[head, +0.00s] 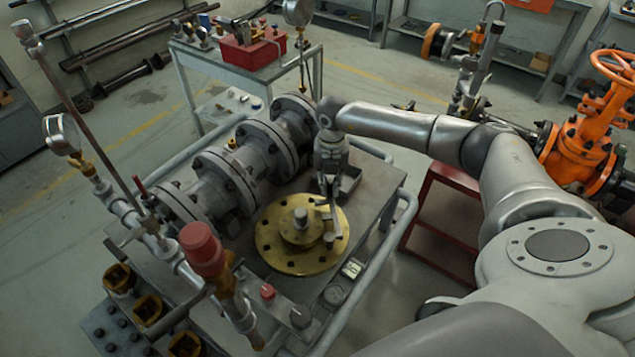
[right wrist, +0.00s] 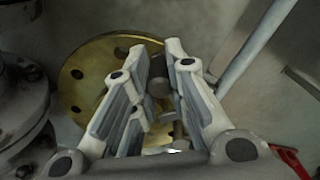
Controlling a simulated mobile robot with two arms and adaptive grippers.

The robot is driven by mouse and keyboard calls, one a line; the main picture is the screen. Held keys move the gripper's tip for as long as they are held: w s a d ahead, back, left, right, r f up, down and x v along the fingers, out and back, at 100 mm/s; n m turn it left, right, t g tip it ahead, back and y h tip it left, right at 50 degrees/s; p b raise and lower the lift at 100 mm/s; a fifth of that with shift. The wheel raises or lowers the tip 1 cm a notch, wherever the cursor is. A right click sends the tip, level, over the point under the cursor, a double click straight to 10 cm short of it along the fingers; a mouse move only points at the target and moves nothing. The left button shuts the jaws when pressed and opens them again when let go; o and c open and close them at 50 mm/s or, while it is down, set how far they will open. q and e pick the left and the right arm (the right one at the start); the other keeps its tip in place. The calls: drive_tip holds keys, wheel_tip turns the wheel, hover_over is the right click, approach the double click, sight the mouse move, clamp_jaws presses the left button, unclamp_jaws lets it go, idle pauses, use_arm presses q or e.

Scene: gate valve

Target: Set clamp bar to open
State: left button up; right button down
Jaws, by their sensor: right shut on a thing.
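A brass flanged disc (head: 273,250) with a raised hub and a steel knob lies flat on the metal bench top (head: 378,185). My right gripper (head: 329,205) points down at the right side of this disc. In the right wrist view the two fingers reach over the disc (right wrist: 85,82), with a small grey metal piece (right wrist: 158,87) between their tips. This piece seems to be the clamp bar. The fingers are shut on it and hide most of it, so its exact angle cannot be told. My left gripper is not in view.
Bolted grey pipe flanges (head: 225,180) stand left of the disc. A red-capped valve (head: 202,248) rises at the front left. An orange valve (head: 583,145) stands at the far right.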

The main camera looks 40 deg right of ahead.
drive_tip(key=shift+s+d+m, duration=0.25)
drive_tip(key=shift+d+m, duration=0.05)
drive_tip(key=shift+d, duration=0.1)
drive_tip(key=shift+s+d, duration=0.55)
drive_tip(key=c, duration=1.4)
unclamp_jaws()
drive_tip(key=shift+o, duration=0.2)
wheel_tip(320, 180, up, 12)
drive_tip(key=shift+s+f, duration=0.1)
